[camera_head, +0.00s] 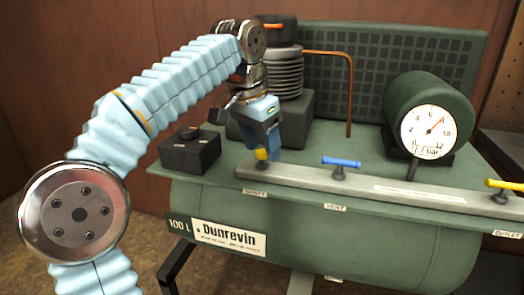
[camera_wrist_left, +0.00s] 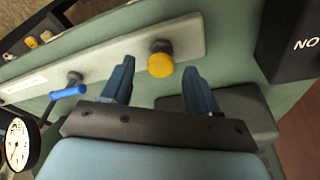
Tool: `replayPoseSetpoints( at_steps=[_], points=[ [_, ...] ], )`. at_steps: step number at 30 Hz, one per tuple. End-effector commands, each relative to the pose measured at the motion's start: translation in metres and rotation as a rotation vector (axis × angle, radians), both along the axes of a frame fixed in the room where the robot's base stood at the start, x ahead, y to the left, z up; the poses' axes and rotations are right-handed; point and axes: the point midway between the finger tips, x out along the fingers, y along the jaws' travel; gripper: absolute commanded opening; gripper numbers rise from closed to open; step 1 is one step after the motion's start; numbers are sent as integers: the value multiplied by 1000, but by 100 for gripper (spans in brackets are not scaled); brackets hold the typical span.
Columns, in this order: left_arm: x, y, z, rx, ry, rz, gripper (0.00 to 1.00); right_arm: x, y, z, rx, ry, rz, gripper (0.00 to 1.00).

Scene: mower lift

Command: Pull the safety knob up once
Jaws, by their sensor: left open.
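The safety knob (camera_head: 261,154) is a small yellow cap on the left end of the grey-green bar, above the label "SAFETY". In the left wrist view the yellow knob (camera_wrist_left: 160,64) stands on a short dark stem, just beyond and between the fingertips. My left gripper (camera_head: 268,140) is directly above the knob, pointing down, with its blue fingers partly hiding it. In the left wrist view the left gripper (camera_wrist_left: 158,75) is open, with a finger on each side of the knob and visible gaps. My right gripper is not in view.
A blue vent handle (camera_head: 342,161) and a yellow outlet handle (camera_head: 504,185) sit along the bar (camera_head: 390,188). A round pressure gauge (camera_head: 428,130) stands at the right. A black box (camera_head: 190,150) is left of the knob, and a finned compressor head (camera_head: 284,75) behind.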

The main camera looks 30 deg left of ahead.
Motion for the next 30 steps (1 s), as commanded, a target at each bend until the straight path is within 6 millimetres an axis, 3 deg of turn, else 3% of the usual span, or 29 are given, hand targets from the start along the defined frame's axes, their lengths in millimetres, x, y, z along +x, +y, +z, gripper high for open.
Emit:
replayPoseSetpoints(
  at_steps=[11,19,30],
  points=[
    [0,0,33,0,0,0,60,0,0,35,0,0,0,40],
    [0,0,56,0,-1,0,60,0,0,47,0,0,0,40],
    [0,0,79,0,-1,0,60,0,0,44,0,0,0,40]
  ],
)
